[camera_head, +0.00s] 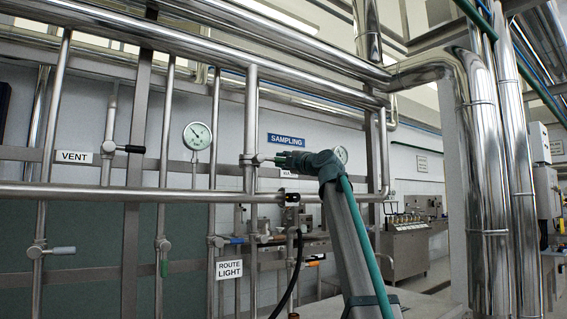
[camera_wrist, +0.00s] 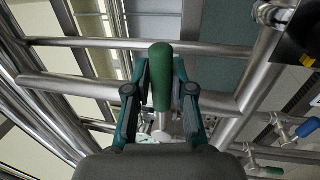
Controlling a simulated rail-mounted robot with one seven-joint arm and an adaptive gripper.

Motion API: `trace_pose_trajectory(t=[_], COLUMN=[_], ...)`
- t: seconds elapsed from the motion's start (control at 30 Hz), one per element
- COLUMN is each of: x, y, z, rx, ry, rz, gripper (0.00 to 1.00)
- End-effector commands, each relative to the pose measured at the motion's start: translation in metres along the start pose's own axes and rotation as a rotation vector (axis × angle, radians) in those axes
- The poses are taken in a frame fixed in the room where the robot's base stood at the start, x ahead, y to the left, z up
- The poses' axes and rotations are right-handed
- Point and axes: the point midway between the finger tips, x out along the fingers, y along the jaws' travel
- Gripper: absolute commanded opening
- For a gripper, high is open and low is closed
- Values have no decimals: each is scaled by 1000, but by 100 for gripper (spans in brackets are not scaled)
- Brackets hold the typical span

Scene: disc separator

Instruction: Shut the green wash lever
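The green wash lever (camera_wrist: 161,70) is a rounded green handle, seen close up in the wrist view with its stem running down toward a metal fitting. My gripper (camera_wrist: 161,82) has one finger on each side of the handle, both lying close against it, and looks shut on it. In the head view my gripper (camera_head: 280,160) is at a valve (camera_head: 252,160) on an upright pipe below the SAMPLING sign; the handle there is mostly hidden by my gripper.
Another green-handled lever (camera_head: 164,267) hangs down at the lower left. A black-handled lever (camera_head: 133,149) sits by the VENT label (camera_head: 74,157), and a grey-handled one (camera_head: 62,250) below. Horizontal pipes (camera_head: 120,192) run close beneath my gripper. A gauge (camera_head: 197,136) stands left.

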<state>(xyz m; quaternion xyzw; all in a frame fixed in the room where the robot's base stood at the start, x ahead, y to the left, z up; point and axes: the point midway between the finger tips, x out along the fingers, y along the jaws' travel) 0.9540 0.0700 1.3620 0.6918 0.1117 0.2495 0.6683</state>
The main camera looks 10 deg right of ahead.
Motion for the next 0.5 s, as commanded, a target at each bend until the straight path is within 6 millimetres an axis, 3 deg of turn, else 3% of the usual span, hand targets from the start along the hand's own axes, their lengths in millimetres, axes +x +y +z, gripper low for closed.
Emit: trace_pose_trajectory(t=[0.03,0.1,0.5], x=[0,0,-5], y=[1,1,0], z=[0,0,0], rx=[1,1,3], ry=[0,0,1], rz=[1,1,-1], gripper=[34,45,45])
